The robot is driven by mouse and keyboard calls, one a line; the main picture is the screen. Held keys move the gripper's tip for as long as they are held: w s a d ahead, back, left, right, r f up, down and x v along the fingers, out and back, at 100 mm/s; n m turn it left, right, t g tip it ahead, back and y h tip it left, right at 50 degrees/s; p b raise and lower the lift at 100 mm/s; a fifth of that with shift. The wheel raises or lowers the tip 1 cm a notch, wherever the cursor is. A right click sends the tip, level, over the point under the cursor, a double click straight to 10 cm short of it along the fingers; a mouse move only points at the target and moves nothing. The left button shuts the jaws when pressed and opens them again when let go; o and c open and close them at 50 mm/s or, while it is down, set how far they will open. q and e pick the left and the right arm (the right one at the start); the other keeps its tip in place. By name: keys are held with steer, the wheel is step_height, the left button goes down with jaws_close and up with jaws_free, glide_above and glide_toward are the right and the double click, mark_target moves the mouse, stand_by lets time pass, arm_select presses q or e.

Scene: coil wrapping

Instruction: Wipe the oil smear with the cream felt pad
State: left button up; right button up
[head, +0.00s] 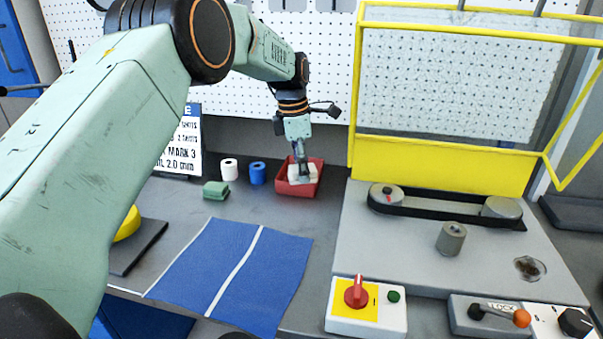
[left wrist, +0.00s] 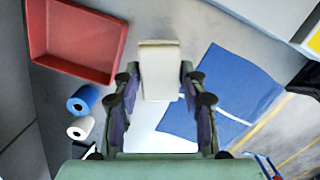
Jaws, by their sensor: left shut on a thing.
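The cream felt pad (head: 301,179) is held between the fingers of my left gripper (head: 303,160). In the head view it overlaps the red tray (head: 281,186), and I cannot tell its exact height. In the left wrist view the pad (left wrist: 158,72) sits between the two fingers, with the red tray (left wrist: 78,40) to its left. The oil smear (head: 529,268) is a small dark brown patch on the right front of the grey machine plate, far from my left gripper. My right gripper does not show.
A white roll (head: 229,170), a blue roll (head: 257,173) and a green block (head: 215,190) stand left of the tray. A blue cloth (head: 235,265) lies in front. The plate carries a belt (head: 440,208) and a grey cylinder (head: 451,238). A yellow guard frame (head: 440,165) stands behind.

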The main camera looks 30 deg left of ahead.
arm_select(q)
steer(key=o, duration=0.7)
steer(key=shift+c, duration=0.2)
steer(key=c, duration=0.5)
